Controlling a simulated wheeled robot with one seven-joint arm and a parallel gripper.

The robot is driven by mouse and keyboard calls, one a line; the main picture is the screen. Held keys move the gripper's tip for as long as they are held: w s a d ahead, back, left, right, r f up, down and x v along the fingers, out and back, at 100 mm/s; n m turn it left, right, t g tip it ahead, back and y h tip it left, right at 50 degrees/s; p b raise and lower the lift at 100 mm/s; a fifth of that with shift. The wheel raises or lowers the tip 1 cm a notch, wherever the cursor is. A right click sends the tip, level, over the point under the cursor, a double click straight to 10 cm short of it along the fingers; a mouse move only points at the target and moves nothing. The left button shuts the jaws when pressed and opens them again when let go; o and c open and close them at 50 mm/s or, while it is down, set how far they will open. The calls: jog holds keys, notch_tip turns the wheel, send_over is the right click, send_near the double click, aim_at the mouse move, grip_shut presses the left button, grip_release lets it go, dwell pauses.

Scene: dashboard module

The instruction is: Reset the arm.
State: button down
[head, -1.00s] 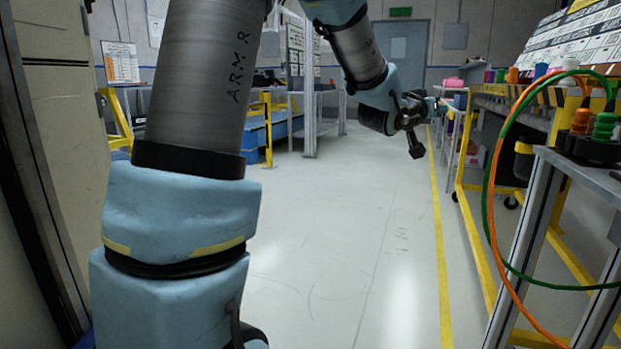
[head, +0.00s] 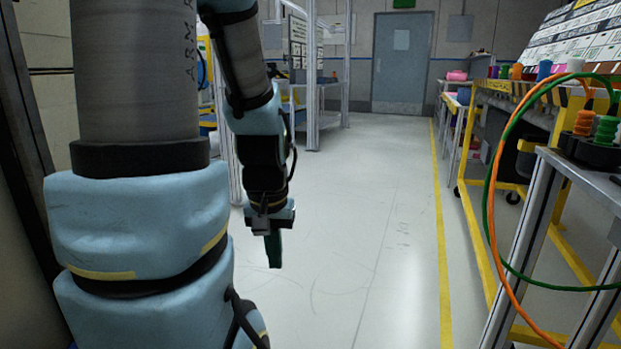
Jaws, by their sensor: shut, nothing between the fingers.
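My arm stands at the left in the head view, its large grey and pale blue links filling that side. The forearm hangs down just right of the thick upper link. My gripper (head: 273,250) points down above the bare floor, its fingers together and holding nothing. It is apart from every bench and object. The fingers are dark green and small in the picture.
At the right stands a metal table (head: 592,182) with a black connector block (head: 590,150) and orange and green cables (head: 489,215). A yellow-framed bench (head: 478,235) is behind it. The floor (head: 370,220) in the middle is clear up to a grey door (head: 402,65).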

notch_tip(320, 180, up, 33)
jog(key=p, duration=3.1)
